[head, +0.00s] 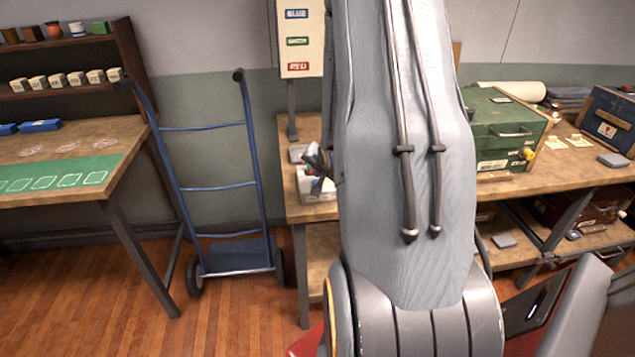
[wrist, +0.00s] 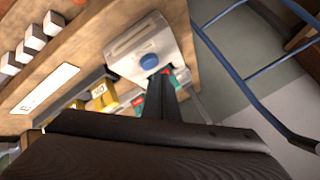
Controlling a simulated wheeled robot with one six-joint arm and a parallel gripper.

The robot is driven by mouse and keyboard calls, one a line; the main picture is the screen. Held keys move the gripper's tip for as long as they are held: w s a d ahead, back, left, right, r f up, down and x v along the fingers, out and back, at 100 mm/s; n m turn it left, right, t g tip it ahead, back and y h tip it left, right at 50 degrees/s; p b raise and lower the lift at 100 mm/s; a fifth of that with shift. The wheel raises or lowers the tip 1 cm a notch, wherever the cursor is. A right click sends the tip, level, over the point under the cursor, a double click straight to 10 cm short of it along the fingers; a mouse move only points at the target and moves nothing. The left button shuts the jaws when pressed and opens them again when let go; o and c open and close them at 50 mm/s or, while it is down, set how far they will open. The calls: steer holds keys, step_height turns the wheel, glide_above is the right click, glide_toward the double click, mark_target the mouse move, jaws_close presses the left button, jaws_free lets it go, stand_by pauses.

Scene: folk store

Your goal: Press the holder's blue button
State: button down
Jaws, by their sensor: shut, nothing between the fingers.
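The holder (wrist: 123,42) is a pale grey box on the wooden bench, seen in the wrist view. Its round blue button (wrist: 149,62) faces the camera. Green and red parts show beside my fingers, partly covered by them. My gripper (wrist: 163,77) is shut and empty, with its dark fingertips just beside the blue button. I cannot tell whether they touch it. In the head view the holder (head: 317,196) sits at the bench's left end, and my gripper (head: 318,160) is just above it, partly hidden by my arm.
A board (head: 298,50) with blue, green and red labels stands behind the holder. A blue hand truck (head: 215,185) stands left of the bench. A green case (head: 503,130) is to the right. Yellow items (wrist: 102,97) lie near the holder in the wrist view.

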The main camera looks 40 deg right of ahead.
steer(key=shift+f, duration=0.2)
stand_by(0.5)
steer(key=shift+f, duration=0.25)
steer(key=shift+f+b, duration=0.4)
steer(key=shift+f, duration=0.1)
stand_by(0.6)
stand_by(0.4)
steer(key=shift+r+p, duration=0.8)
steer(key=shift+r, duration=0.15)
step_height(320, 180, up, 5)
steer(key=p, duration=0.4)
stand_by(0.6)
